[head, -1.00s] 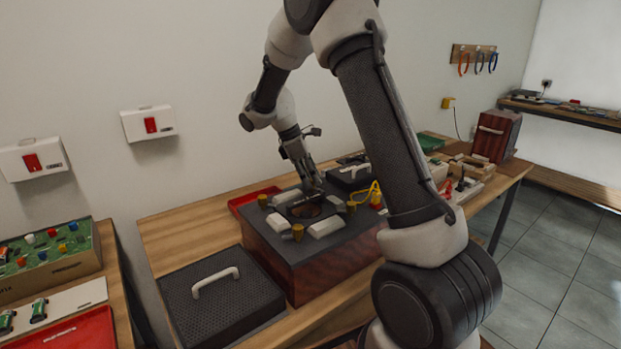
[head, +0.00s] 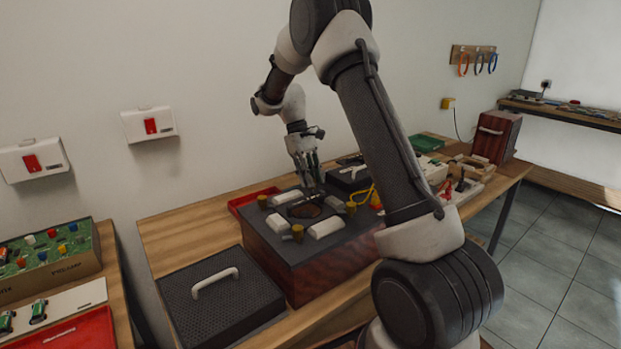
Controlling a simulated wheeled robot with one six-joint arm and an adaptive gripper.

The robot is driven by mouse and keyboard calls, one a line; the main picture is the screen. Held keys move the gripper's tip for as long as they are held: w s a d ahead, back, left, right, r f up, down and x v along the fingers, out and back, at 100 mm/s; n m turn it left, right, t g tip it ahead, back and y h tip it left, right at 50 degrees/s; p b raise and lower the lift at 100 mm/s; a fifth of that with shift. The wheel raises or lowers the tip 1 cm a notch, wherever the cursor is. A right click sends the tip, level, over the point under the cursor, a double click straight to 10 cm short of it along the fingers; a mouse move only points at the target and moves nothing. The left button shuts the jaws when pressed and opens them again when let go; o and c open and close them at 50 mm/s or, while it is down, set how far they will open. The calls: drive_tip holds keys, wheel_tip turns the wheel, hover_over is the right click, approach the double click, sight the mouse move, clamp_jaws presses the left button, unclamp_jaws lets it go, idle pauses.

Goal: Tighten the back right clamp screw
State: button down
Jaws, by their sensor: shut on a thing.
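The dark-topped box (head: 335,258) with red-brown sides stands on the wooden bench. Three brass-coloured clamp screws show: at the left (head: 262,201), the front (head: 297,232) and the right (head: 350,208). My gripper (head: 314,186) points down at the back edge of the box top, beyond the opening. It is shut on the back right clamp screw, which its fingers mostly hide. How far that screw is turned cannot be seen.
A black perforated panel with a white handle (head: 215,283) lies left of the box. A red tray (head: 250,199) lies behind it. A black case (head: 350,177) and a yellow cable (head: 364,194) are close to my gripper's right.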

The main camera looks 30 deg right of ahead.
drive_tip(key=shift+m, duration=0.6)
drive_tip(key=shift+w+y, duration=0.1)
drive_tip(key=shift+y, duration=0.2)
drive_tip(key=c, duration=1.5)
unclamp_jaws()
drive_tip(key=v, duration=1.2)
